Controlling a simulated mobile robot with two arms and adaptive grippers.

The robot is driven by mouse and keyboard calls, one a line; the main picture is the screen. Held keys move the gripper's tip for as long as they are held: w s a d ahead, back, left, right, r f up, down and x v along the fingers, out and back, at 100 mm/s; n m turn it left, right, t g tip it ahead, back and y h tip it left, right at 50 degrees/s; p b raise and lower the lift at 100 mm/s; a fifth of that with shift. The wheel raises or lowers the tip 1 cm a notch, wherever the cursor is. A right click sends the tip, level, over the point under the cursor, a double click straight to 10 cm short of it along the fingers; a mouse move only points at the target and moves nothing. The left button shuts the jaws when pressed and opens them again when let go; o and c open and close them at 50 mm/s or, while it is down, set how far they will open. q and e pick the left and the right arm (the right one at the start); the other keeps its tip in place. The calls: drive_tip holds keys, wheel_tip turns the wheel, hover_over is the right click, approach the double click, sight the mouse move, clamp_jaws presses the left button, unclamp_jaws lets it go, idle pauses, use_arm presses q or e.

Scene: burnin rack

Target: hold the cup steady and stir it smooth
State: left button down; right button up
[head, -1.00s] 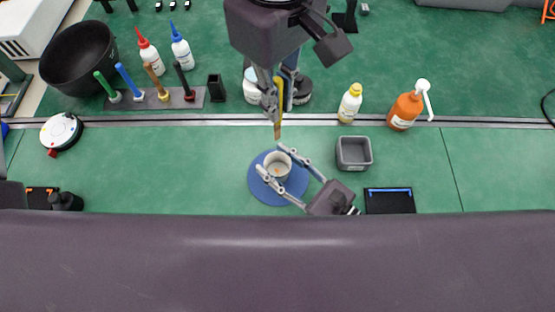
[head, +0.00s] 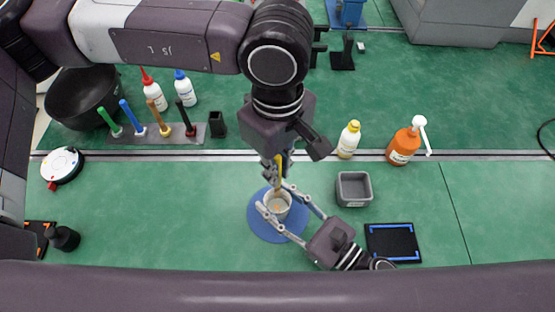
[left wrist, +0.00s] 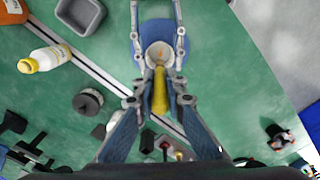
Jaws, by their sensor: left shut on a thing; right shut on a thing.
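The pale grey cup (head: 279,208) stands on a round blue mat (head: 262,227). My right gripper (head: 275,199) is shut on the cup, one finger on each side. My left gripper (head: 272,170) is above the cup, shut on a yellow-handled stirring tool (head: 279,165). In the left wrist view the yellow handle (left wrist: 160,92) runs between the left fingers, and the tool's lower end points into the cup (left wrist: 151,57). I cannot tell how deep it reaches. The cup's contents are mostly hidden.
A grey square bin (head: 354,188) and a black tray with blue strips (head: 392,243) stand right of the mat. Behind are a yellow-capped bottle (head: 348,140), an orange pump bottle (head: 404,147) and a rack of coloured-handled tools (head: 156,137).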

sight(278, 191)
use_arm(q)
drive_tip(key=shift+f, duration=3.9)
drive_tip(key=shift+s, duration=0.1)
